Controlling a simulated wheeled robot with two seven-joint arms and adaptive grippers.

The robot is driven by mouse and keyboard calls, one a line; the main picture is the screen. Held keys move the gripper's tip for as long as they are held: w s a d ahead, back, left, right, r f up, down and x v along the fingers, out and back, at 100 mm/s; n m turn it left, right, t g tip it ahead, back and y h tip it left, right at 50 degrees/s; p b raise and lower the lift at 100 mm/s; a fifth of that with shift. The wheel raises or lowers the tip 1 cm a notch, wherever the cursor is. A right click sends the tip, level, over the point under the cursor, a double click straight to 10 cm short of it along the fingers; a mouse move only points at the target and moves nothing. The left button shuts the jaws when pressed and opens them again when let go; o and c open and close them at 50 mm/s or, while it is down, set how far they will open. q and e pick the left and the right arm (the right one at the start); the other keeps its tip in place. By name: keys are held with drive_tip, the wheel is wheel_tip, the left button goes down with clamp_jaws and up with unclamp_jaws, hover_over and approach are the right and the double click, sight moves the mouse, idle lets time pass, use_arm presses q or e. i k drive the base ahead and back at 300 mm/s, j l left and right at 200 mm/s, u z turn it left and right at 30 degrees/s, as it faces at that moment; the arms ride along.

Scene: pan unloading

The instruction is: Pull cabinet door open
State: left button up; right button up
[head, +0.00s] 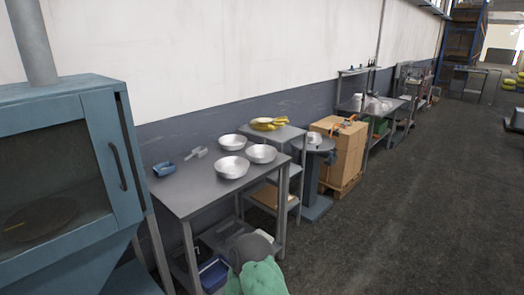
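A blue cabinet (60,95) stands at the left edge in the head view, with a thick grey pipe rising from its top. Its front has a dark window (50,165), through which a round dark plate (40,218) shows. A dark vertical bar handle (118,167) is on the blue frame of the door (103,150), right of the window. The door looks shut. Neither of my grippers is in view, and nothing touches the handle.
A grey table (185,195) right of the cabinet holds several metal bowls (232,167), a blue tray (164,169) and a scoop (196,153). A green cloth-like thing (258,279) is at the bottom. Open dark floor (400,220) lies to the right.

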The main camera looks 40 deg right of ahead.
sight(98, 107)
drive_tip(key=i+l+z, duration=0.4)
drive_tip(key=i+l, duration=0.5)
drive_tip(key=l, duration=0.3)
drive_tip(key=i+l+z, duration=0.4)
drive_tip(key=i+l, duration=0.5)
drive_tip(key=i, duration=0.15)
